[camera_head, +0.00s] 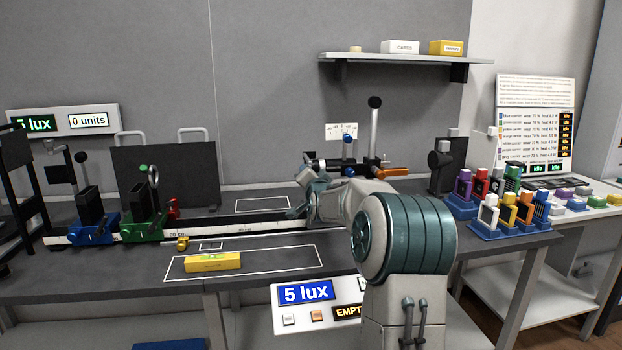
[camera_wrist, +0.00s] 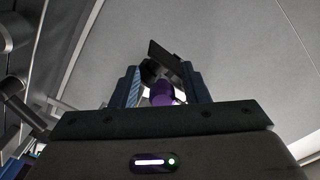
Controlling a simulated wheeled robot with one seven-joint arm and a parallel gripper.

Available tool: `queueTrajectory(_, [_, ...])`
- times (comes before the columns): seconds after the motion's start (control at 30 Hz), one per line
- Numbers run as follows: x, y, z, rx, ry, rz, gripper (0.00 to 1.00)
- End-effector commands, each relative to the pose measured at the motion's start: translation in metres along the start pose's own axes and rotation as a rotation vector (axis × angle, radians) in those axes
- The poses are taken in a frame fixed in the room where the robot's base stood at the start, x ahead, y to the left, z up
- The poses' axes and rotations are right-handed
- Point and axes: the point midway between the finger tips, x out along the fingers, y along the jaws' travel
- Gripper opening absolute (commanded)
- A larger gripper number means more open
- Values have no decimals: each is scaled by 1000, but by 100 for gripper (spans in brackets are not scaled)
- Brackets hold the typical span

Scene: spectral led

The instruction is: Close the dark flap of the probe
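My gripper (camera_head: 300,197) is over the bench near the right end of the long rail, seen small and partly hidden by my arm. In the wrist view my gripper (camera_wrist: 162,90) has its two fingers apart. A purple cylindrical part (camera_wrist: 161,93) shows between them, with a light gap on its right side. A tilted dark plate (camera_wrist: 166,56), perhaps the probe's flap, stands above and beyond the purple part. I cannot tell whether a finger touches either. The probe cannot be identified surely in the head view.
Blue (camera_head: 92,228) and green (camera_head: 143,221) carriages stand on the rail (camera_head: 220,233) at left. A yellow box (camera_head: 212,262) lies on the front of the bench. An instrument with an orange cylinder (camera_head: 392,172) stands behind my gripper. Coloured modules (camera_head: 507,212) crowd the right.

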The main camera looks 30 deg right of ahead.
Motion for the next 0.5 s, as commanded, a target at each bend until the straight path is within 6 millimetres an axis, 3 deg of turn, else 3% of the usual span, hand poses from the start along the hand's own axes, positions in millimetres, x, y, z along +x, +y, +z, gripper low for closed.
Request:
queueTrajectory(0.27, [-10, -1, 1, 0, -2, -2, 41])
queueTrajectory(0.5, [-50, -1, 0, -3, -1, 0, 41])
